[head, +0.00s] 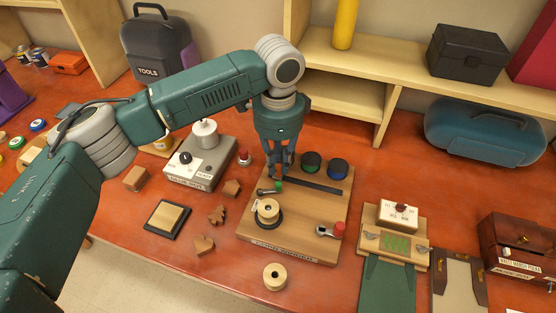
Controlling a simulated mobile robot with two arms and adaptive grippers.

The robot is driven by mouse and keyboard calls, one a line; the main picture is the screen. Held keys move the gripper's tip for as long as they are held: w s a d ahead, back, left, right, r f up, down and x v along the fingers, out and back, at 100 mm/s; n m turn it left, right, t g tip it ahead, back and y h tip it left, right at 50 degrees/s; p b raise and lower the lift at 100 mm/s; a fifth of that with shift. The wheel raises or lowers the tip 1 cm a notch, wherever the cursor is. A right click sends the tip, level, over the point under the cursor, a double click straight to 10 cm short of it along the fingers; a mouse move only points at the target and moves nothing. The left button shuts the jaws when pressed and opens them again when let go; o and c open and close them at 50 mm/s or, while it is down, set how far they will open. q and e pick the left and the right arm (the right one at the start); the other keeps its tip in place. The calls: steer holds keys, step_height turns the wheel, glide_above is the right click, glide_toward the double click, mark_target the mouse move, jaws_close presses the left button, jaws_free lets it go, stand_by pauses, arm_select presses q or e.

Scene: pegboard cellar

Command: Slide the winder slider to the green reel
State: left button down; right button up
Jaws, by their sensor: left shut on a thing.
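The winder is a wooden board (296,231) on the red table. A green reel (311,161) and a blue reel (338,168) stand along its far edge. A dark slot (316,185) runs across the board in front of them. My left gripper (280,174) points down at the slot's left end, left of the green reel. It is shut on the winder slider, which the fingers mostly hide. A small green piece (278,185) shows by the fingertips. A wooden spool (267,210) sits on the board's left. My right gripper is out of view.
A red-knobbed crank (338,229) is at the board's right. A loose spool (275,276) lies in front. A grey device (200,168) stands left, with wooden pieces (217,214) between. A wooden stand with a card (398,217) is to the right.

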arm_select(q)
steer(key=d+p, duration=0.1)
steer(key=d, duration=0.1)
steer(key=s+d+p, duration=0.1)
steer(key=d, duration=0.1)
steer(key=s+d+p, duration=0.1)
steer(key=d, duration=0.1)
steer(key=shift+r, duration=0.2)
steer(key=shift+d+f, duration=0.1)
steer(key=shift+d, duration=0.35)
steer(key=shift+a, duration=0.1)
steer(key=c, duration=1.9)
jaws_free()
steer(key=shift+c, duration=0.2)
steer(key=shift+s, duration=0.1)
step_height(320, 180, up, 12)
